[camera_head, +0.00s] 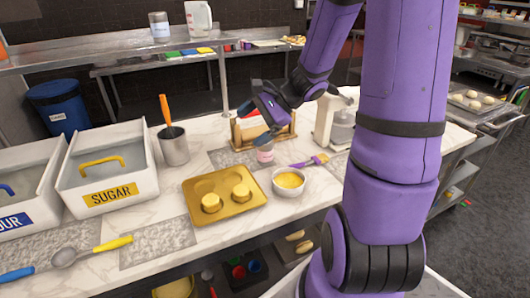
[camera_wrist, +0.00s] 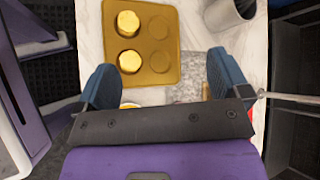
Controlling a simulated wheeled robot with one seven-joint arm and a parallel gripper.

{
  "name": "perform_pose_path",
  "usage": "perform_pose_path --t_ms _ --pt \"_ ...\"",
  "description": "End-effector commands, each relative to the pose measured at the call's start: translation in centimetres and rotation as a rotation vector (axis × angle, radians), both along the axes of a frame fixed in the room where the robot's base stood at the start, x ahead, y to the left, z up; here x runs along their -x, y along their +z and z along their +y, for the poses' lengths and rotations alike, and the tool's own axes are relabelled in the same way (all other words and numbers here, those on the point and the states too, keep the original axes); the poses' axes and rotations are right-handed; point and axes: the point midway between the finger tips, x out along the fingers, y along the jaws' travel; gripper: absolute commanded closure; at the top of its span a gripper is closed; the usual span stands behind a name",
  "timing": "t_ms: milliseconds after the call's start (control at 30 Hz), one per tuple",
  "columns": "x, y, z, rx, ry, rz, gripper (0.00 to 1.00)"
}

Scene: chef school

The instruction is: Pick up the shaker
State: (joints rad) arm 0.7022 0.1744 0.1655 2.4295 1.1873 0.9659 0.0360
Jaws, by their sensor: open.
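A small clear jar with a pinkish band, which looks like the shaker (camera_head: 265,153), stands upright on the marble counter (camera_head: 325,187) behind the bowl in the head view. My gripper (camera_head: 258,122) is above it and close to it in that view; I cannot tell the exact gap. In the wrist view my gripper (camera_wrist: 165,82) has its two blue fingers wide apart with nothing held between them. The shaker does not show clearly in the wrist view; the gripper body hides the lower part of that picture.
A gold muffin tray (camera_head: 224,212) with two yellow cakes, a bowl of yellow filling (camera_head: 289,192) and a purple brush (camera_head: 318,159) lie near the shaker. A wooden rack (camera_head: 240,138) and a white machine (camera_head: 323,118) stand behind. A metal pot (camera_head: 174,150) stands left.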

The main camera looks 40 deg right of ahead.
Motion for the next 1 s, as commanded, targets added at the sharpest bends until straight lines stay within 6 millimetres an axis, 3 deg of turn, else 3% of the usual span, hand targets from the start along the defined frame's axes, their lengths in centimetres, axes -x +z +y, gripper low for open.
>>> perform_pose_path --t_ms 300,500,600,800,1000 --pt "-2.8 -7.2 -8.8 -0.342 -0.481 0.091 0.06" --pt "-2.9 -11.7 -14.0 -0.519 -0.758 0.127 0.06" --pt "-2.7 -13.3 -15.7 -0.575 -0.848 0.138 0.06" --pt "-2.8 -14.7 -16.9 -0.619 -0.921 0.145 0.06" --pt "-5.2 -15.7 -15.9 -0.62 -0.92 0.147 0.06"
